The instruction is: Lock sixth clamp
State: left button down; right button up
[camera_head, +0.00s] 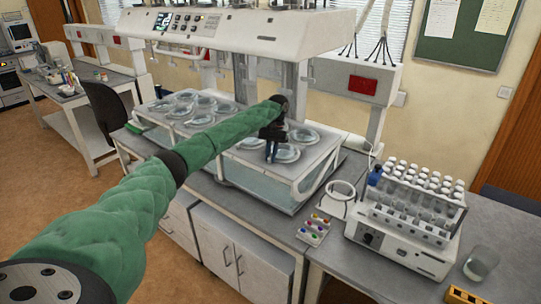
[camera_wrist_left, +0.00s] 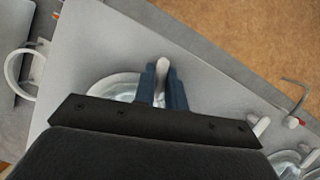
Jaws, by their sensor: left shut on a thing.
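My left gripper (camera_head: 272,158) is over the front right part of the tester's white plate, pointing down among the round glass vessels. In the left wrist view, its two dark blue fingers (camera_wrist_left: 163,88) are shut on a small white clamp (camera_wrist_left: 163,66), whose rounded end shows between and beyond the tips. The clamp stands next to a round glass vessel (camera_wrist_left: 112,88), partly hidden behind the gripper. Two other white clamps, one here (camera_wrist_left: 259,126), show at the lower right. The gripper hides the held clamp in the head view. My right gripper is not in view.
The tester's upper housing (camera_head: 240,28) hangs above the plate (camera_head: 238,155). On the bench to the right are a white ring (camera_head: 337,190), a tray of coloured pieces (camera_head: 313,231), a rack device with capped vials (camera_head: 410,215) and a glass beaker (camera_head: 481,263).

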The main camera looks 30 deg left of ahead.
pick_arm(q)
jog(key=shift+r, duration=0.2)
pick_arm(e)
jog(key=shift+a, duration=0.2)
pick_arm(q)
jog(key=c, duration=1.7)
grip_release()
jog(key=shift+f, duration=0.1)
jog(key=shift+c, duration=0.2)
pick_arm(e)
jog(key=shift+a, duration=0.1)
